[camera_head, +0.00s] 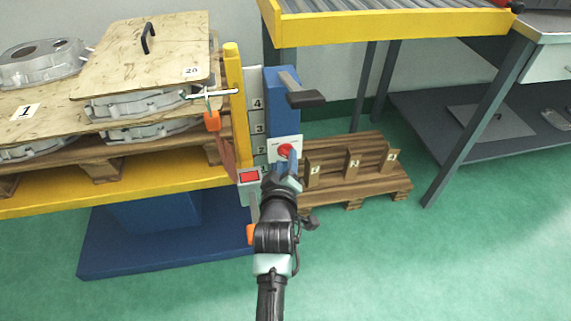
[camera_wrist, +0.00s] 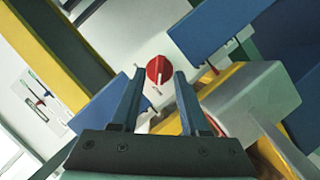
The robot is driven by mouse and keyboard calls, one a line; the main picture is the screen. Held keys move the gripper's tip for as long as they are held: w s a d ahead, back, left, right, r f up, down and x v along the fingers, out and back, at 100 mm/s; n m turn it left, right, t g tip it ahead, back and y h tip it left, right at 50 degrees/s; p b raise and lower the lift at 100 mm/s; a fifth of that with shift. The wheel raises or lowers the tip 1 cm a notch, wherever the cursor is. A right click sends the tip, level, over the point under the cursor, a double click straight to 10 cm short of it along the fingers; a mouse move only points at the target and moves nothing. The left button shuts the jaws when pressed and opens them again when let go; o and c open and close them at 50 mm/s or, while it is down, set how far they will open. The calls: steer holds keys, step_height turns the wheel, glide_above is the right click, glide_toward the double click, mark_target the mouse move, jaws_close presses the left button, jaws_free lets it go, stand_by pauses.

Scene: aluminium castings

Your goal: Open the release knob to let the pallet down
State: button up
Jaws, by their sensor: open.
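The red release knob (camera_head: 284,150) sits on a white plate on the blue column (camera_head: 283,106). In the wrist view the round red knob (camera_wrist: 159,70) with a pale pointer mark shows between and beyond my fingertips. My gripper (camera_head: 287,170) is open and empty, just in front of the knob; its two fingers (camera_wrist: 159,82) straddle the knob in the picture. I cannot tell whether they touch it. The loaded wooden pallet (camera_head: 101,172) rests raised on a yellow support (camera_head: 150,192) at left, carrying castings between boards.
A scale marked with numbers (camera_head: 257,116) runs beside the yellow post (camera_head: 236,90). A grey-black lever (camera_head: 303,95) juts out above the knob. An empty pallet (camera_head: 376,185) with wooden blocks lies on the floor at right. A yellow-edged roller table (camera_head: 390,25) stands behind. Green floor is clear at lower right.

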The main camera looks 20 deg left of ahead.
steer(key=shift+w+a+f, duration=0.15)
steer(key=shift+w+a, duration=0.05)
steer(key=shift+w, duration=0.35)
jaws_close()
